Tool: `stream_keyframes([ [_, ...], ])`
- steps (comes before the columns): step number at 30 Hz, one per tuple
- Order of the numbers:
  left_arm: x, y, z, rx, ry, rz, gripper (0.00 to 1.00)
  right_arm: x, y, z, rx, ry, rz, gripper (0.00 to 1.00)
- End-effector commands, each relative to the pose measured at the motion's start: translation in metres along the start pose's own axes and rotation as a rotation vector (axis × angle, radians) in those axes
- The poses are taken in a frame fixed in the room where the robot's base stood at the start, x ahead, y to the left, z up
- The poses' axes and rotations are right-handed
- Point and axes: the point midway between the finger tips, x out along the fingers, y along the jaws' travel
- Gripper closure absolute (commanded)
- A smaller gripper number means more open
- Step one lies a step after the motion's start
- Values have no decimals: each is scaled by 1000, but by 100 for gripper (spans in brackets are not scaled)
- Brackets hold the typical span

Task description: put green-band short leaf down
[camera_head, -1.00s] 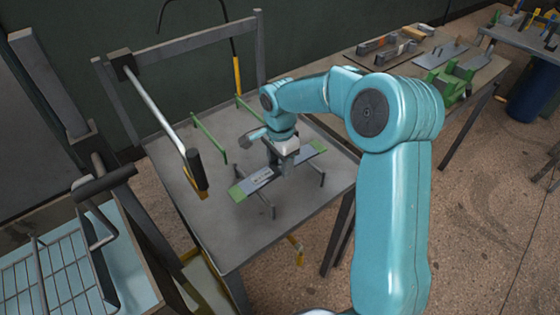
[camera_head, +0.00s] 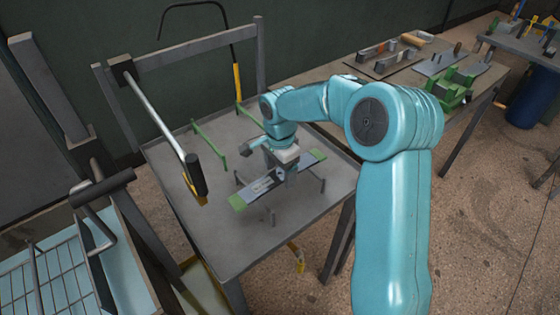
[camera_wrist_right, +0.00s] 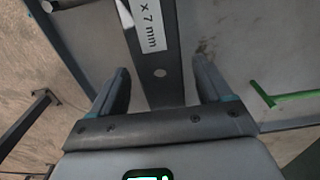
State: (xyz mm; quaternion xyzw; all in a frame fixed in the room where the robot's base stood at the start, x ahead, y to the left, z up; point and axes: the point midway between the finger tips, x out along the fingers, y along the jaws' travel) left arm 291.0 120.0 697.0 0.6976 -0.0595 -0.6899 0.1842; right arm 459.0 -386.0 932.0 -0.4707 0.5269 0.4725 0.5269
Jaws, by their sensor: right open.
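The green-band short leaf (camera_head: 262,186) is a flat grey strip with green ends. In the head view it lies across a pair of grey rack bars (camera_head: 322,184) on the grey table. My right gripper (camera_head: 286,173) is over its middle, pointing down. In the right wrist view the leaf (camera_wrist_right: 158,72) passes between the two open fingers (camera_wrist_right: 162,85), with visible gaps on both sides. A white label reading "x 7 mm" is on it. Whether the leaf's underside fully touches both bars is hidden. My left gripper is not in view.
A green rack (camera_head: 210,146) stands behind the leaf on the grey table (camera_head: 250,236). A black-handled lever (camera_head: 196,175) overhangs the table's left side. A wire basket (camera_head: 45,275) is at lower left. A bench (camera_head: 345,80) with parts stands behind.

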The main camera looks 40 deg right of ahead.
Motion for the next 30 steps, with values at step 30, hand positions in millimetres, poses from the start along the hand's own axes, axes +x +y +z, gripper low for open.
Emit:
stream_keyframes([
  [30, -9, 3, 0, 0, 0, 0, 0, -128, 0, 0, 0, 0, -1, 21],
])
